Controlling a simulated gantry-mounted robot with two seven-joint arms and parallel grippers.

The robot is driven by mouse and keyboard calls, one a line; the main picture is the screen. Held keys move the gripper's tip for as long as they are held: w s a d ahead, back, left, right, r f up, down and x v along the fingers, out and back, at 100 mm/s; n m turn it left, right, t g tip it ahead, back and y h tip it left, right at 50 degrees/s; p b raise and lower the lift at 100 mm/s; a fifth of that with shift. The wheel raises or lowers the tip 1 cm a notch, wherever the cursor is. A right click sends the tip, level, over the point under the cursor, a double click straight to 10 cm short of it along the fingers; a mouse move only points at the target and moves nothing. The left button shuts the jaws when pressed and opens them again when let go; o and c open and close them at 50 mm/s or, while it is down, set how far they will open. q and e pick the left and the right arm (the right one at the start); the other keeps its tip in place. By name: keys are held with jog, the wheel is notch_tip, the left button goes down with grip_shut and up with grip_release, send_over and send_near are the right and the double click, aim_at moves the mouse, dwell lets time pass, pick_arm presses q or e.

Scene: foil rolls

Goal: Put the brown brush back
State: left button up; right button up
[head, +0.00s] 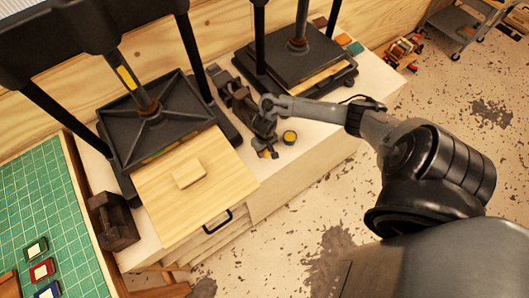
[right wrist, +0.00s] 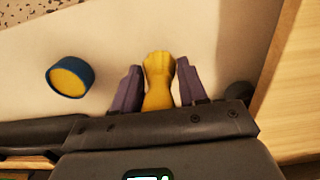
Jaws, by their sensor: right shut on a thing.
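My right gripper (head: 268,153) is over the white worktop, close to its front edge. In the right wrist view its two purple fingers (right wrist: 158,88) are on either side of a yellow-tan, handle-like piece (right wrist: 158,75), which appears to be part of the brush. The gripper is shut on it. The rest of the brush, including any brown part, is hidden or too small to make out. A blue-rimmed round tin with yellow inside (right wrist: 70,77) is just beside the gripper, and it also shows in the head view (head: 289,137). My left gripper is not in view.
A black press (head: 165,130) stands left, with a pale wooden board (head: 205,205) in front. Another press (head: 300,60) stands behind right. A dark tool-like block (head: 235,95) lies between them. A green gridded mat (head: 35,190) is at far left. Bare worktop (head: 320,140) lies right of the tin.

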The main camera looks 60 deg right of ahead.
aim_at(264, 154)
jog(key=shift+f+b, duration=0.3)
jog(key=shift+f, duration=1.7)
jog(key=o, duration=1.1)
jog(key=shift+f, duration=0.1)
jog(key=shift+c, duration=0.2)
